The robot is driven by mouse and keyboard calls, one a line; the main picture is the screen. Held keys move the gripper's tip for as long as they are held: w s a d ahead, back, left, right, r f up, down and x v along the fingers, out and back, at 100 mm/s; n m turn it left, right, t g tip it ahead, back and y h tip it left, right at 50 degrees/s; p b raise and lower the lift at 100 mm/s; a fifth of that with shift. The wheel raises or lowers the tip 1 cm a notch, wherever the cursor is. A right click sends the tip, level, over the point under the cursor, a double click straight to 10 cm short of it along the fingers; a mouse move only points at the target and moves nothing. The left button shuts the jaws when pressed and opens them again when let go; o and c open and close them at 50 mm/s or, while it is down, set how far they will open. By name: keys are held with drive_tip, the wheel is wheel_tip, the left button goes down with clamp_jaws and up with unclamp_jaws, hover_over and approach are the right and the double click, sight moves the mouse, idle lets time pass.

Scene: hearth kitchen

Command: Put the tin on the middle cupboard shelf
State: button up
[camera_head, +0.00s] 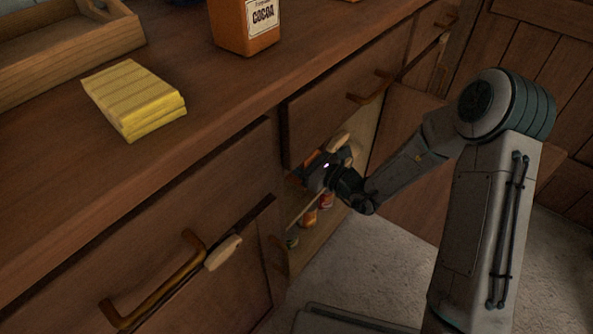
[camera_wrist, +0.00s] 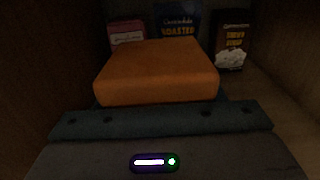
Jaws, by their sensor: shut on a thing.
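My gripper (camera_head: 322,172) reaches into the open cupboard under the counter. It is shut on an orange tin (camera_wrist: 158,70), which fills the middle of the wrist view just beyond the gripper's body. In the head view the tin is mostly hidden by the gripper and the cupboard front. The tin is inside the cupboard, in front of several packets. A pale shelf surface (camera_wrist: 268,98) shows to its right in the wrist view. I cannot tell whether the tin touches this shelf. In the head view a shelf edge (camera_head: 303,213) shows below my gripper.
A red packet (camera_wrist: 127,32), a blue packet (camera_wrist: 178,18) and a dark packet (camera_wrist: 231,38) stand behind the tin. Small containers (camera_head: 310,216) stand lower in the cupboard. The open door (camera_head: 400,135) is at right. A cocoa container (camera_head: 245,28), yellow cloth (camera_head: 133,98) and wooden tray (camera_head: 75,57) are on the counter.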

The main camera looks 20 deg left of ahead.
wheel_tip(320, 180, down, 4)
drive_tip(key=b, duration=0.2)
drive_tip(key=shift+a+b, duration=0.1)
drive_tip(key=shift+b, duration=0.25)
drive_tip(key=o, duration=1.2)
drive_tip(key=shift+f, duration=0.15)
drive_tip(key=p+v, duration=0.4)
drive_tip(key=v, duration=0.8)
